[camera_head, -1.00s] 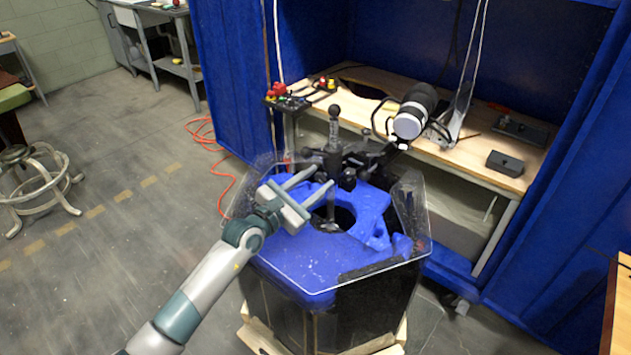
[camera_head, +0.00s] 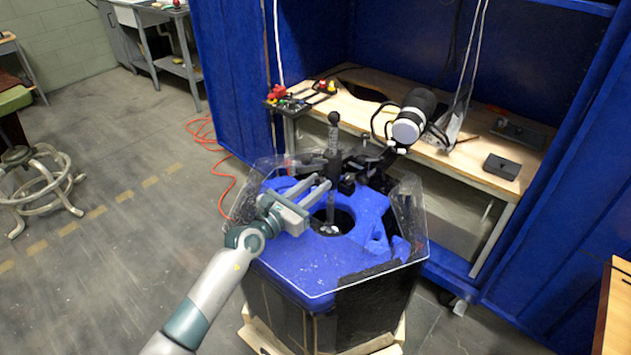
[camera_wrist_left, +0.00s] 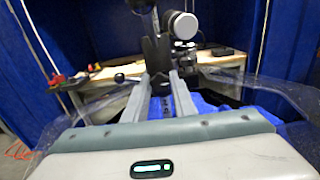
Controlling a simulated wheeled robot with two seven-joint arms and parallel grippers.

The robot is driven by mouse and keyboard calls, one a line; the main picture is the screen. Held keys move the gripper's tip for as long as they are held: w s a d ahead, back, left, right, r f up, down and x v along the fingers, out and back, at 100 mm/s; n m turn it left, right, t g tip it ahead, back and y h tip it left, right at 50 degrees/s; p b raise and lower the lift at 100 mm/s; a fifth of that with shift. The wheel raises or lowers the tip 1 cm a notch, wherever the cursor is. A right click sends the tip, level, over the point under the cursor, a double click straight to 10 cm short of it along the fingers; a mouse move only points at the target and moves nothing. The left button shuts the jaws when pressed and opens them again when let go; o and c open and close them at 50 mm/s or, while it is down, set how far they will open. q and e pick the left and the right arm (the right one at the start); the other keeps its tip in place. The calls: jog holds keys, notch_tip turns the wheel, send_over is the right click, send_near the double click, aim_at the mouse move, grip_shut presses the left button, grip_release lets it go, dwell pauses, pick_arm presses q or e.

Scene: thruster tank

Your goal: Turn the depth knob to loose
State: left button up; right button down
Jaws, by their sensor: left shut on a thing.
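A dark upright post with a ball top (camera_head: 333,117) stands at the back of the blue-topped tank (camera_head: 290,262). My left gripper (camera_head: 323,181) reaches over the blue top from the left, its fingertips at the lower part of this post. In the left wrist view, the two grey fingers (camera_wrist_left: 160,82) close on a black, flared piece, which I take to be the depth knob (camera_wrist_left: 157,55). The fingers hide part of it, and no loose or tight marking can be read. My right gripper is in neither view.
A clear, many-sided shield (camera_head: 412,208) rises around the tank top. A black arm with a white-faced cylinder (camera_head: 407,128) stands behind to the right. A wooden bench (camera_head: 455,160) holds a small black box (camera_head: 503,166). An orange cable (camera_head: 228,185) lies on the floor.

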pick_arm(q)
jog(key=n+p, duration=0.3)
jog(key=n, duration=0.2)
jog(key=shift+p, duration=0.4)
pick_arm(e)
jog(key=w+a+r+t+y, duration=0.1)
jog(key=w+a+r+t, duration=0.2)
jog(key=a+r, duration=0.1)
pick_arm(q)
jog(key=shift+f+n+p, duration=0.1)
jog(key=shift+n+p, duration=0.3)
jog(key=shift+n, duration=0.3)
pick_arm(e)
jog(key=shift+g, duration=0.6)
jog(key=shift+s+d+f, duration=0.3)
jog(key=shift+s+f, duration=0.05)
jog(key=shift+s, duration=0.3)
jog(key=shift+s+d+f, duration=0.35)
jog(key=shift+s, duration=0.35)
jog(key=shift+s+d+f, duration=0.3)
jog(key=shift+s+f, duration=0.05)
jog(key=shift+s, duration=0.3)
pick_arm(q)
jog(key=o, duration=1)
jog(key=shift+o, duration=0.2)
jog(key=shift+a, duration=0.15)
